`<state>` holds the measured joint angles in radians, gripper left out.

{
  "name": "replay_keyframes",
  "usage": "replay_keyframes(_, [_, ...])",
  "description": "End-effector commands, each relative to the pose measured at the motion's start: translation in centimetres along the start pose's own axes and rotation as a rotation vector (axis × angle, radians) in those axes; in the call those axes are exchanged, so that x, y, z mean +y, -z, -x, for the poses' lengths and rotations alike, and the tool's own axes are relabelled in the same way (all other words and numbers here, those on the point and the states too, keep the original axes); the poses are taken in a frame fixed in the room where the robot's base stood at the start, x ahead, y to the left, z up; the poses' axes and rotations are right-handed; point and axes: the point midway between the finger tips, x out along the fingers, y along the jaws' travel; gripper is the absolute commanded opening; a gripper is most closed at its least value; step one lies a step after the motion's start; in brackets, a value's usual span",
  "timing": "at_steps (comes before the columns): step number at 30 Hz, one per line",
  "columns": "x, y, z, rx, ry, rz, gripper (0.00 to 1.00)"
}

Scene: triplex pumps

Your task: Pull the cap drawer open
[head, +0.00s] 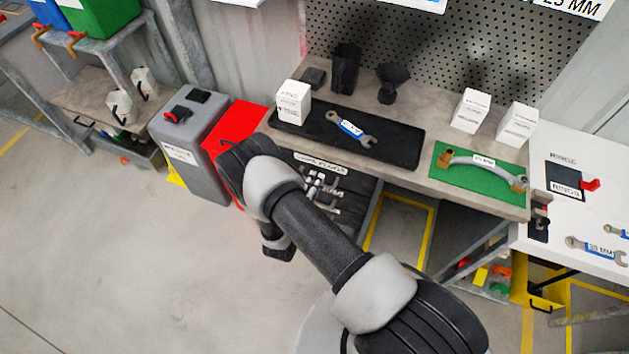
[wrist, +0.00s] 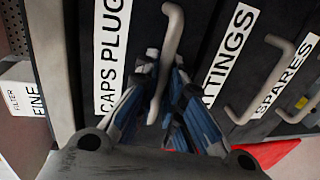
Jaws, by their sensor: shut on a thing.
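The cap drawer (wrist: 138,20) has a dark front with a white "CAPS PLUG…" label, partly cut off in the wrist view. Its pale bar handle (wrist: 174,32) runs down between the fingers of my gripper (wrist: 163,76). The gripper is shut on this handle, with blue-black fingers on both sides of it. In the head view the labelled cap drawer (head: 321,160) is below the bench, beside my arm. Small pale shapes show below the label. How far out the drawer stands is hard to tell.
Drawers labelled "…TTINGS" (wrist: 228,58) and "SPARES" (wrist: 284,75) have similar handles close by. The bench (head: 400,180) above carries a black tray (head: 400,152) with a wrench and a green mat (head: 440,182). A grey bin (head: 190,150) stands left. Floor is clear at lower left.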

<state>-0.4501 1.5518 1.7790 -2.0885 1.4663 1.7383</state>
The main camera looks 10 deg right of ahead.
Motion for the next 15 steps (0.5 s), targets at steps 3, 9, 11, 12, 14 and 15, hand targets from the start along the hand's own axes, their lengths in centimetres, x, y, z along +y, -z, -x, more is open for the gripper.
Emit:
replay_keyframes(3, [0.0,0.0,0.0,0.0,0.0,0.0,0.0])
replay_keyframes(9, [0.0,0.0,0.2,0.0,0.0,0.001,0.0])
replay_keyframes(11, [-0.1,0.0,0.5,0.001,0.001,0.002,0.0])
replay_keyframes(12, [-0.2,0.0,0.8,0.002,0.001,0.002,0.0])
replay_keyframes(14, [-0.3,0.1,1.5,0.003,0.001,0.003,0.0])
replay_keyframes(15, [-0.4,0.1,2.0,0.004,0.001,0.002,0.0])
